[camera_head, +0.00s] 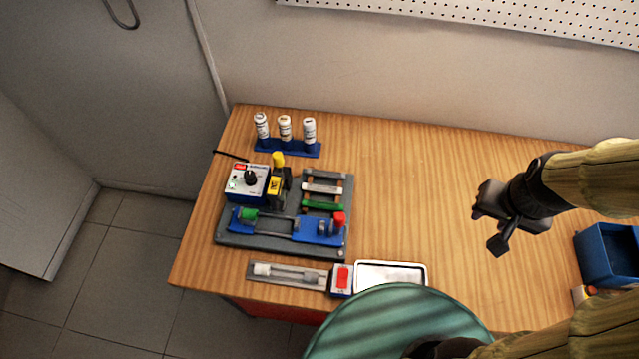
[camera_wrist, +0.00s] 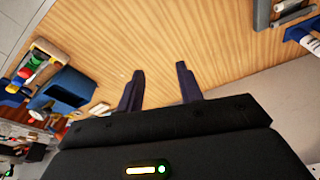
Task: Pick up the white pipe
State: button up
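A white pipe (camera_head: 322,188) lies across a small rack on the grey board at the left of the table, between a grey pipe (camera_head: 323,174) and a green pipe (camera_head: 320,205). My gripper (camera_head: 487,222) is above the right half of the table, well to the right of the pipe and apart from it. In the wrist view my gripper (camera_wrist: 159,72) shows two dark fingers spread apart with only bare wood between them.
A blue holder with white bottles (camera_head: 285,145) stands behind the board. A control box (camera_head: 247,182) and blue clamp fixture (camera_head: 305,229) share the board. A white tray (camera_head: 391,264) lies at the front edge, a blue bin (camera_head: 606,254) at the right. The table's middle is clear.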

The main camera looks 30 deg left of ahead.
jog(key=shift+o, duration=0.7)
jog(key=shift+s+d, duration=0.15)
jog(key=shift+s, duration=0.05)
jog(key=w+a+f+n+t+y+b, duration=0.1)
jog(key=w+a+f+n+t, duration=0.15)
jog(key=w, duration=0.35)
jog(key=w+a+f+n+t+y+b, duration=0.1)
jog(key=w+a+f+n, duration=0.1)
jog(key=w+n, duration=0.3)
jog(key=w+a+f+n+t+y+b, duration=0.1)
jog(key=w+a+f+n+y+b, duration=0.15)
jog(key=w, duration=0.55)
jog(key=a+f+n+g+y+b, duration=0.1)
jog(key=a+f+n+g+y, duration=0.15)
jog(key=a, duration=0.25)
jog(key=a+f+n+g+y, duration=0.1)
jog(key=a+f+n+y, duration=0.15)
jog(key=a, duration=0.25)
jog(key=s+a+f+n+g+y+b, duration=0.2)
jog(key=s+f+n+g+y, duration=0.1)
jog(key=s+n+g, duration=0.3)
jog(key=shift+s+a+f+n+g, duration=0.15)
jog(key=shift+s+f+n+g, duration=0.25)
jog(key=shift+s+g, duration=0.6)
jog(key=shift+s+f+y, duration=0.1)
jog(key=shift+y, duration=0.15)
